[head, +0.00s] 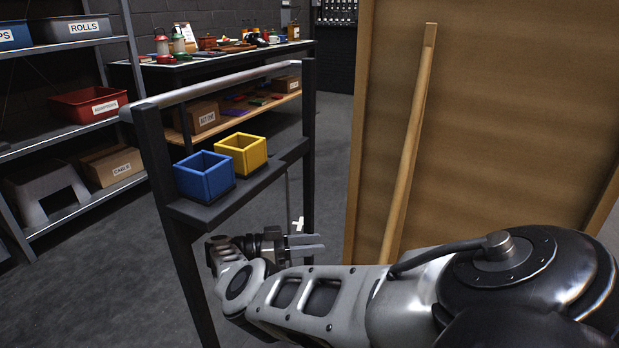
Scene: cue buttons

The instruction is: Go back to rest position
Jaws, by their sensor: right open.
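My right arm reaches in from the lower right, and my right gripper (308,243) is open and empty, pointing right. It is below and to the right of the narrow shelf of a dark metal stand (252,178). A blue open box (205,178) and a yellow open box (241,155) sit side by side on that shelf, apart from the gripper. A small white piece (298,224) shows just above the gripper; I cannot tell what it is. My left gripper is not in view.
A brown panel (490,120) with a wooden pole (410,140) leaning on it stands at the right, behind my arm. A shelf rack with a red bin (88,103) is at the left. A cluttered table (160,72) stands at the back. Grey floor (90,270) is clear at lower left.

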